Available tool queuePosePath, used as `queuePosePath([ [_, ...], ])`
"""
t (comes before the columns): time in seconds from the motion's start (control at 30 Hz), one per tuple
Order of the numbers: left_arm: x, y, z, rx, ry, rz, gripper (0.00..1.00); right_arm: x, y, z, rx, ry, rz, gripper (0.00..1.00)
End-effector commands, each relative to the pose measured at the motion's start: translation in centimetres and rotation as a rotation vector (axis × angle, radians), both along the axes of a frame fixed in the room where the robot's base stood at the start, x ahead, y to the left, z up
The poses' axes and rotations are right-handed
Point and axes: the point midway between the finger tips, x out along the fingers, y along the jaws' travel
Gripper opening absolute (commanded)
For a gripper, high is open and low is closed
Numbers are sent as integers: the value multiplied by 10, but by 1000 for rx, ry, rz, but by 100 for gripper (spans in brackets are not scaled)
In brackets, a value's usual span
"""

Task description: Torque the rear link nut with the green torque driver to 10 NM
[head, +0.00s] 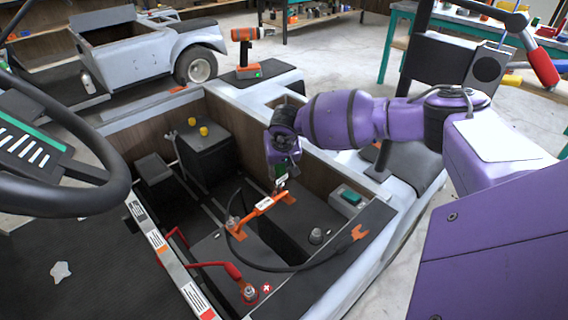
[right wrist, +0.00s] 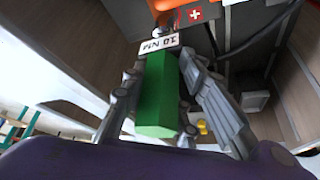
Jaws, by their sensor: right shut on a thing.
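My right gripper (head: 283,158) reaches down into the open cart bay and is shut on the green torque driver (head: 279,172). In the right wrist view the driver's green handle (right wrist: 158,95) lies between the fingers, with a white tag (right wrist: 158,45) reading 10 NM at its far end. The driver points down at the far right end of the orange link bar (head: 264,204). Its tip and the nut there are mostly hidden, so I cannot tell whether they touch. Another nut (head: 232,222) shows at the bar's near left end. My left gripper is not in view.
A black cable with an orange fork end (head: 352,233) curves through the bay. A red lever (head: 225,267) and a teal-topped box (head: 347,196) are close by. An orange drill (head: 246,50) stands on the far body edge. The steering wheel (head: 110,190) fills the left.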

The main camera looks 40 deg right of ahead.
Motion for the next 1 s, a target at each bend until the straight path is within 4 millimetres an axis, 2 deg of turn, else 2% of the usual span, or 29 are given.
queuePosePath([
  [0.4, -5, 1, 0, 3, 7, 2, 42, 3, 2, 2, 0, -4, -426, 0],
  [0.7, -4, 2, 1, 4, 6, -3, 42, 1, 0, 1, 0, -4, -175, 0],
  [1.0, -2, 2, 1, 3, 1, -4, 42, 2, 1, 2, 1, -3, -164, 0],
])
